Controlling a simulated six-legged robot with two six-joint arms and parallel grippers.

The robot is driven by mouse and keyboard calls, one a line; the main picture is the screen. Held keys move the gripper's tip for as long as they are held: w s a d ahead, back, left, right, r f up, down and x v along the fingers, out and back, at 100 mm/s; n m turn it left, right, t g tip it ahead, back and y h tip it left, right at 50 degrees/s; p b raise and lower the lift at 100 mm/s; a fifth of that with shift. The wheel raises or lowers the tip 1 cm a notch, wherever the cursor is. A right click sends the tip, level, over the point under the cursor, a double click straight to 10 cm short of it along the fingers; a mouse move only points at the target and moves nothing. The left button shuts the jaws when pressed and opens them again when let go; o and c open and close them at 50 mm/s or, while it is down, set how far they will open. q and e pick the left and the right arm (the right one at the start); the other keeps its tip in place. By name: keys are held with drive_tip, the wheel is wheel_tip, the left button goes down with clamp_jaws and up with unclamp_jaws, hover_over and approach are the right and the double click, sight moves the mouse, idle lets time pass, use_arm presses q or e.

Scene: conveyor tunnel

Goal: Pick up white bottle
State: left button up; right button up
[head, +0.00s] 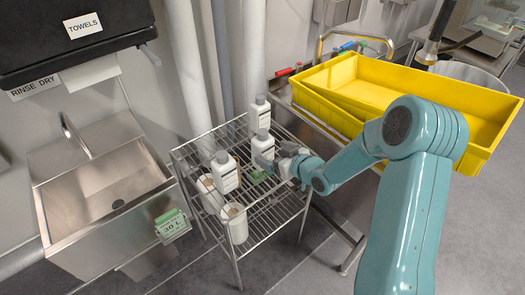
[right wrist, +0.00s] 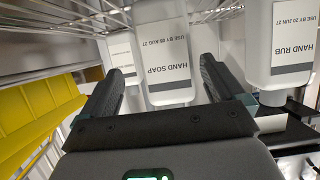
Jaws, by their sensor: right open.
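Several white bottles with grey-white labels stand on a wire rack (head: 262,205). One bottle (head: 260,112) is at the back, another (head: 263,146) is just behind my right gripper (head: 274,160), and a third (head: 225,173) is to its left. In the right wrist view, where things appear upside down, a white HAND SOAP bottle (right wrist: 165,45) shows between the two black fingers of the open right gripper (right wrist: 163,70). A HAND RUB bottle (right wrist: 291,45) is to the right of the fingers. My left gripper is not in view.
White open containers (head: 236,225) stand at the rack's front left. A steel sink (head: 105,195) is left of the rack. Yellow trays (head: 450,95) rest on a steel table at right. Pipes (head: 188,65) rise behind the rack.

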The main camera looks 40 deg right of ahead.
sight(268, 153)
drive_tip(key=x, duration=0.5)
drive_tip(key=shift+a+f+p, duration=0.1)
drive_tip(key=shift+a+p, duration=0.2)
drive_tip(key=shift+a, duration=0.15)
drive_tip(key=c, duration=1.4)
wheel_tip(268, 153, up, 20)
drive_tip(key=p, duration=0.3)
